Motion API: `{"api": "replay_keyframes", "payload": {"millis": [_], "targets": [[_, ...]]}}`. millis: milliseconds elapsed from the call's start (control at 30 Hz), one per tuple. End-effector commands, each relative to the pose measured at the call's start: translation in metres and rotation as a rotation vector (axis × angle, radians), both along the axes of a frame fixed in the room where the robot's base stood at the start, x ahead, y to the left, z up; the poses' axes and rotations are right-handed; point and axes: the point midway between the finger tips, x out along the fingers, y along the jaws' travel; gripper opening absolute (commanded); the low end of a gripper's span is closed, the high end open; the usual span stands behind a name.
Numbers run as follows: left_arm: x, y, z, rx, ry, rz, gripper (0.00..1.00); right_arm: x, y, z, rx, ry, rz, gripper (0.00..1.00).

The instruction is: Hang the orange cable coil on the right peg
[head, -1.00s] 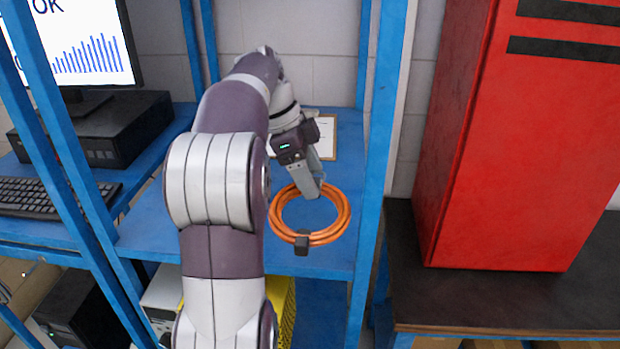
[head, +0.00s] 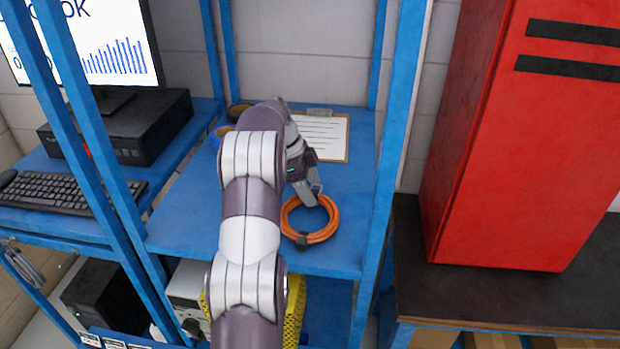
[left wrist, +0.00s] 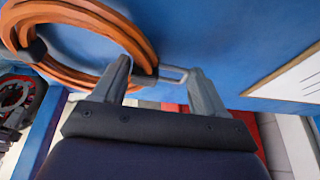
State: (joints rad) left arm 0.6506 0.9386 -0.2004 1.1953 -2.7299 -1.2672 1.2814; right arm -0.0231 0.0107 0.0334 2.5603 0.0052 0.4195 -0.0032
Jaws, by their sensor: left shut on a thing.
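The orange cable coil (head: 318,238) is a flat ring with a dark tie, over the front right of the blue shelf in the head view. I cannot tell whether it touches the shelf. My left gripper (head: 311,198) is at its far side. In the left wrist view the coil (left wrist: 110,26) is at upper left, and a grey loop (left wrist: 172,73) beside it lies between the fingers of my left gripper (left wrist: 162,82), which is shut on it. No peg is visible. My right gripper is out of view.
The blue shelf (head: 200,232) has upright posts, the right one (head: 393,150) close to the coil. A clipboard (head: 325,135) lies behind. A monitor, computer and keyboard (head: 70,192) are left. A red cabinet (head: 500,180) stands on a dark bench right.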

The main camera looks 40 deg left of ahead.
Motion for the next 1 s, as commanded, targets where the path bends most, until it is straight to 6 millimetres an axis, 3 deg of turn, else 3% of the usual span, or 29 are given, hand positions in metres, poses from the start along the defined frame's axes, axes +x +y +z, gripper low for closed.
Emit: {"api": "replay_keyframes", "payload": {"millis": [33, 233, 267, 300, 333, 733, 867, 933, 1000], "targets": [[0.000, 0.000, 0.000, -0.002, 0.001, 0.000, 0.29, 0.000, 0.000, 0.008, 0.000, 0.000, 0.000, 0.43], [0.000, 0.000, -0.007, 0.001, -0.002, 0.001, 0.29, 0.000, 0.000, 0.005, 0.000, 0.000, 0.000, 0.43], [0.000, 0.000, -0.007, 0.000, -0.001, 0.000, 0.79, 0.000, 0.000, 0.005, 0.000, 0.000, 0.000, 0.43], [0.000, 0.000, -0.007, 0.000, -0.001, 0.000, 0.92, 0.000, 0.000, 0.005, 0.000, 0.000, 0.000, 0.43], [0.000, 0.000, -0.007, 0.000, -0.001, 0.000, 0.97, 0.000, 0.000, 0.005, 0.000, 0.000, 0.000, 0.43], [-0.001, 0.002, -0.007, 0.003, -0.005, 0.001, 0.97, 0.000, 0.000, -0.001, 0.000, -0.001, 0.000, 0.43], [-0.006, 0.013, 0.011, 0.005, -0.007, 0.003, 0.97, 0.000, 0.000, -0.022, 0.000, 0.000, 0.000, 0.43], [-0.011, 0.022, 0.027, 0.005, -0.007, 0.002, 0.97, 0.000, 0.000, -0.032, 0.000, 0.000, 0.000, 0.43], [-0.015, 0.028, 0.052, 0.005, -0.006, 0.002, 0.97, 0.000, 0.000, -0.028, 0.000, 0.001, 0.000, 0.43]]}}
